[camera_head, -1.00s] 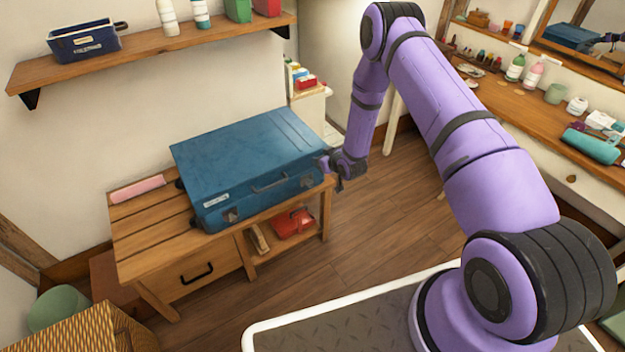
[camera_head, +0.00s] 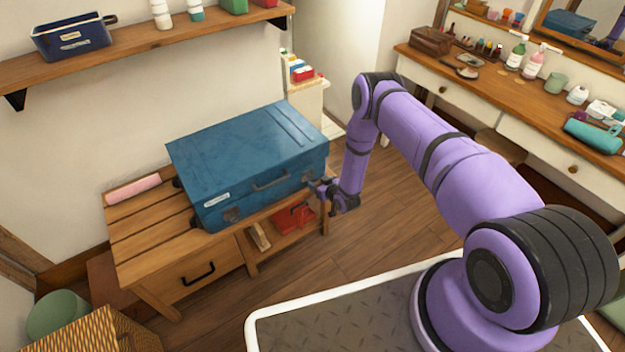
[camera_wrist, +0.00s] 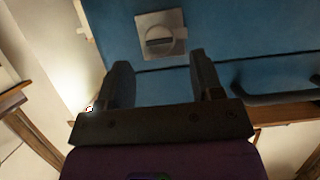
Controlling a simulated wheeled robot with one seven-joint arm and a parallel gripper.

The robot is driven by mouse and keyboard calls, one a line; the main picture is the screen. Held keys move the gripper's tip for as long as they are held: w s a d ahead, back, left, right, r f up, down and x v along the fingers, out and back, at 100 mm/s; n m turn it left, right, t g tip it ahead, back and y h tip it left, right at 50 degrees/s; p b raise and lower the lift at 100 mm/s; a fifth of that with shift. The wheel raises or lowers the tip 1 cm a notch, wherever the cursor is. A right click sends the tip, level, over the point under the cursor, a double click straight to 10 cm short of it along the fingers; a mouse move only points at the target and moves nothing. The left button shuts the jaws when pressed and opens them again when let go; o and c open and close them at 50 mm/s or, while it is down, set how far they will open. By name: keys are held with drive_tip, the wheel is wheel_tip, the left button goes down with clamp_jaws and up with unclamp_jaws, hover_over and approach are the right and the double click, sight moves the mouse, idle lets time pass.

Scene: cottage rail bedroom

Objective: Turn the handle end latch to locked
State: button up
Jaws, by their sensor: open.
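A blue case (camera_head: 245,160) lies closed on a slatted wooden bench (camera_head: 150,235). In the wrist view, a square metal latch plate (camera_wrist: 148,22) with a round turn knob (camera_wrist: 160,40) sits on the blue case side (camera_wrist: 240,30). The bar across the knob lies nearly level in that picture. The dark case handle (camera_wrist: 275,100) is to its right. My gripper (camera_wrist: 163,72) is open and empty, its two fingers pointing at the latch, apart from the knob. In the head view my gripper (camera_head: 318,187) is at the case's front right corner and hides the latch there.
A pink roll (camera_head: 132,189) lies on the bench's left end. Red items (camera_head: 293,218) sit on the shelf below. A wall shelf (camera_head: 150,47) hangs above. Open floor (camera_head: 385,215) lies right of the bench.

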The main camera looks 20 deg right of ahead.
sight(312, 179)
drive_tip(key=shift+x, duration=2.55)
drive_tip(key=shift+c, duration=0.3)
drive_tip(key=c, duration=0.8)
drive_tip(key=shift+c, duration=0.2)
